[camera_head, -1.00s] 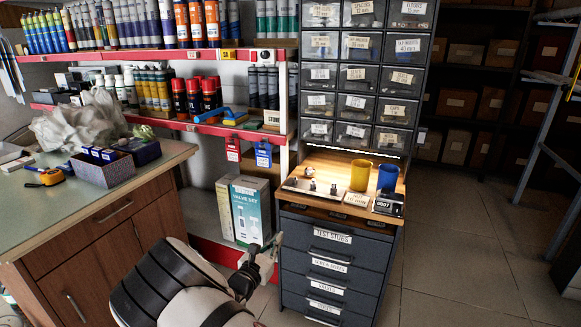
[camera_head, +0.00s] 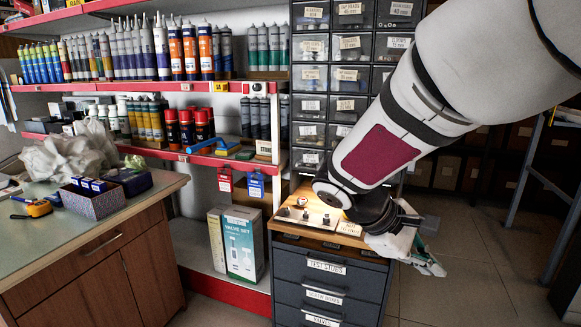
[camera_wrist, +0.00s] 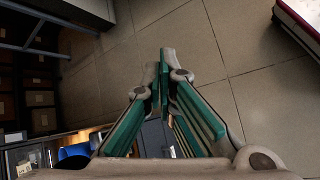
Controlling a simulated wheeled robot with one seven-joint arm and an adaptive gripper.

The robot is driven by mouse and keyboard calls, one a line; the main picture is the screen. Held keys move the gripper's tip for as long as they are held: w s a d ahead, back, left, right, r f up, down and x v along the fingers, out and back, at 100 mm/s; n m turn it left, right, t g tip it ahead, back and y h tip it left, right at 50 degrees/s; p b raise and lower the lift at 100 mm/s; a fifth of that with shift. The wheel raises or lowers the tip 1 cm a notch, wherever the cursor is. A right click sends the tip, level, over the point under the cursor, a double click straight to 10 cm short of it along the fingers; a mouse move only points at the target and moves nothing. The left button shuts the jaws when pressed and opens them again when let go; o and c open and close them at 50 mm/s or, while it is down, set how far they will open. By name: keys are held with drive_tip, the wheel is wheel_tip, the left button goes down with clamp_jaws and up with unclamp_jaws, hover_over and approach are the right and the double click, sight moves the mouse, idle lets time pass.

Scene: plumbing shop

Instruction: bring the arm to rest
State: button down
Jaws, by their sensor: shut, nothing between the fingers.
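My gripper (camera_head: 436,266) is at the lower right in the head view, beside the right side of the grey drawer cabinet (camera_head: 326,288). My white arm with a dark red panel comes down to it from the upper right. In the wrist view my gripper (camera_wrist: 165,62) has its two green-lined fingers together at the tips, with nothing between them. Beyond the fingertips lies bare tiled floor (camera_wrist: 215,45).
Small metal fittings (camera_head: 303,207) stand on a plate on the cabinet's wooden top. My arm hides the mugs there; a blue mug (camera_wrist: 74,152) shows in the wrist view. A workbench (camera_head: 95,235) is at left. Shelving (camera_wrist: 40,85) stands at the wrist view's left.

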drive_tip(key=s+a+r+m+y, duration=0.1)
drive_tip(key=s+a+m+y, duration=0.3)
drive_tip(key=s, duration=1)
drive_tip(key=s+a+r+m+y, duration=0.1)
drive_tip(key=s+m+y, duration=0.4)
drive_tip(key=s, duration=0.9)
wheel_tip(320, 180, up, 30)
drive_tip(key=t+p, duration=0.3)
drive_tip(key=p, duration=2.5)
drive_tip(key=shift+t, duration=0.4)
drive_tip(key=shift+s, duration=0.1)
